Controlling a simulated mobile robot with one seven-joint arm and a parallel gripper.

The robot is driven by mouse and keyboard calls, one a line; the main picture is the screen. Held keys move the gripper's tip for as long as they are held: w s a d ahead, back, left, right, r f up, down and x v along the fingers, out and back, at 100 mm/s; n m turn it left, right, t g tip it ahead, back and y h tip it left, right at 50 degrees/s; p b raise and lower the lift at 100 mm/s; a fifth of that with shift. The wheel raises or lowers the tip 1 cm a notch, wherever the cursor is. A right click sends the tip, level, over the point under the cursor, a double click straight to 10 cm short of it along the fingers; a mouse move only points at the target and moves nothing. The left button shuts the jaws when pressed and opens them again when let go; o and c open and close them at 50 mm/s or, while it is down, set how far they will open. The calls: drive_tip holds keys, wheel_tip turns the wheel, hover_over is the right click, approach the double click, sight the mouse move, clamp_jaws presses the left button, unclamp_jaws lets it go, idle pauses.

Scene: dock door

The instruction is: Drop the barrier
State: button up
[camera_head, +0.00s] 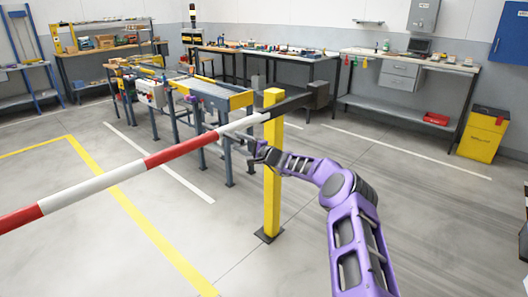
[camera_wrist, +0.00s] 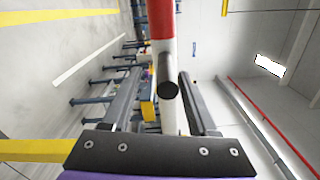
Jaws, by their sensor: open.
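The barrier is a red-and-white striped boom (camera_head: 105,180). It crosses from the left edge of the head view to the top of a yellow post (camera_head: 272,195), and its far left end is out of frame. A dark arm with a block (camera_head: 317,95) extends beyond the post. My gripper (camera_head: 259,152) is just below the boom, close to the post. In the wrist view, its two fingers (camera_wrist: 160,82) are apart, with the boom (camera_wrist: 162,22) running between them in the picture. A black round-ended peg (camera_wrist: 169,91) on the boom also shows between the fingers; I cannot see contact.
A grey-and-yellow conveyor table (camera_head: 215,95) stands behind the boom. Workbenches (camera_head: 405,62) line the back wall, with a yellow bin (camera_head: 482,135) at the right. Yellow floor lines (camera_head: 150,230) mark the left. The floor around the post is clear.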

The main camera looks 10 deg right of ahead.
drive_tip(key=v, duration=1.2)
drive_tip(key=shift+s, duration=0.3)
